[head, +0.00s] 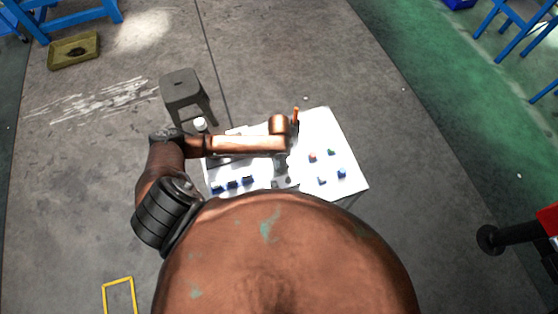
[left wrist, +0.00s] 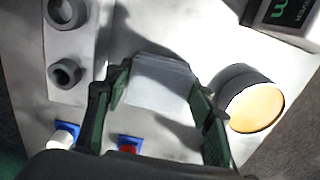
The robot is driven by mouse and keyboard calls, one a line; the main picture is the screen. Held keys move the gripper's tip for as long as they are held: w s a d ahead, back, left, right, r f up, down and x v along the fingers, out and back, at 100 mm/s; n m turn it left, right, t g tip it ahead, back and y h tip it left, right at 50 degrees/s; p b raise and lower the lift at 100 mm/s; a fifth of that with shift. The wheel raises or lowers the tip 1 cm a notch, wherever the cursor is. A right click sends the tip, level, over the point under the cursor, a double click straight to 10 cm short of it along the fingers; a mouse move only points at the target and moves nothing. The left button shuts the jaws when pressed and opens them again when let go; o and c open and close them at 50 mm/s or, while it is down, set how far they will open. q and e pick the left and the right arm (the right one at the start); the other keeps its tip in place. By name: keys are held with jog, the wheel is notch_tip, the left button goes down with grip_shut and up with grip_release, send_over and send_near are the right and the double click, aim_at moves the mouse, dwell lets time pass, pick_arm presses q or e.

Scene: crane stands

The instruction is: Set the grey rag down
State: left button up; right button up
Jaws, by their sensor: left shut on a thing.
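The grey rag (left wrist: 160,82) is a flat, folded-looking piece between the two green fingers of my left gripper (left wrist: 160,92) in the left wrist view. The gripper is shut on it. A shadow lies on the white table (left wrist: 190,30) beside the rag; I cannot tell whether the rag touches the top. In the head view my left gripper (head: 281,164) is small and dark, over the middle of the white table (head: 322,128). The rag cannot be made out there. My right gripper is not in view.
A dark cylinder with an orange top (left wrist: 252,105) stands close right of the fingers. A grey block with holes (left wrist: 68,45) is at left, a lettered box (left wrist: 285,20) at top right. Small coloured pieces (head: 341,173) sit on the table's right side. A grey stool (head: 181,88) stands behind.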

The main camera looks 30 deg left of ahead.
pick_arm(q)
jog(key=shift+s+f, duration=0.15)
jog(key=shift+s, duration=0.05)
jog(key=shift+w+f, duration=0.1)
jog(key=shift+f, duration=0.1)
jog(key=o, duration=1)
jog(key=shift+o, duration=1.6)
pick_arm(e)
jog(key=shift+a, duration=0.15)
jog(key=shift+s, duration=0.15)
